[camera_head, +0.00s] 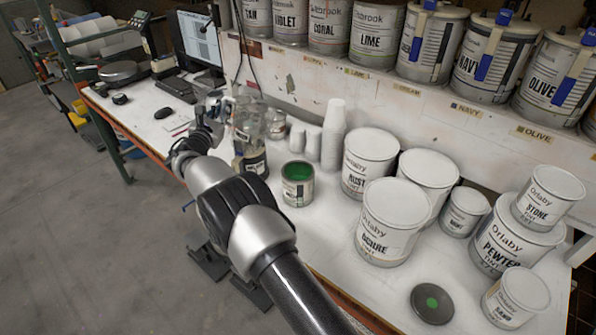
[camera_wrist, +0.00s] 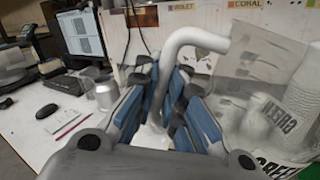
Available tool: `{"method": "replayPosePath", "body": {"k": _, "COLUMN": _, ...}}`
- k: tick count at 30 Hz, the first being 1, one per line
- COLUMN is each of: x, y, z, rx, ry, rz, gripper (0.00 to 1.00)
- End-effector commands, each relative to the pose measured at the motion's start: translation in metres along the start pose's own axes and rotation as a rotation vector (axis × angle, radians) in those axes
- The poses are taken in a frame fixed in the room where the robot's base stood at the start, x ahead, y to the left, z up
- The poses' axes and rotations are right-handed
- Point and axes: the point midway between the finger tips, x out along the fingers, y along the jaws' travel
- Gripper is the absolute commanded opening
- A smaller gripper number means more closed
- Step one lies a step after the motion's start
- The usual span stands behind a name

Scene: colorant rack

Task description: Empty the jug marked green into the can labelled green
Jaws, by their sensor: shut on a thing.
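A clear jug (camera_head: 249,122) with a white handle (camera_wrist: 196,38) stands near my gripper (camera_head: 203,130) in the head view. In the wrist view the blue-padded fingers of my gripper (camera_wrist: 165,92) are shut on the jug's handle. The jug's clear wall (camera_wrist: 250,75) shows to the right, with GREEN lettering. It looks roughly upright; I cannot tell whether its base touches the bench. An open can (camera_head: 297,190) with green inside stands on the bench to the right of the jug. Most of its label is too small to read.
A stack of white cups (camera_head: 333,135) stands behind the can. Closed tins such as RUST (camera_head: 366,180) and OCHRE (camera_head: 384,245) crowd the right. A shelf of tins (camera_head: 377,38) runs above.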

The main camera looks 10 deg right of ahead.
Motion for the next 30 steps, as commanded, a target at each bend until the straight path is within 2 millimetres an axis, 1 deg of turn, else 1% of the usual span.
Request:
{"method": "replayPosePath", "body": {"k": 9, "x": -0.001, "y": -0.011, "z": 0.018, "rx": 0.157, "ry": -0.025, "rz": 0.0, "gripper": 0.0}}
{"method": "replayPosePath", "body": {"k": 19, "x": -0.004, "y": -0.031, "z": 0.021, "rx": 0.319, "ry": -0.052, "rz": 0.0, "gripper": 0.0}}
{"method": "replayPosePath", "body": {"k": 30, "x": -0.005, "y": -0.042, "z": 0.039, "rx": 0.503, "ry": -0.079, "rz": 0.001, "gripper": 0.0}}
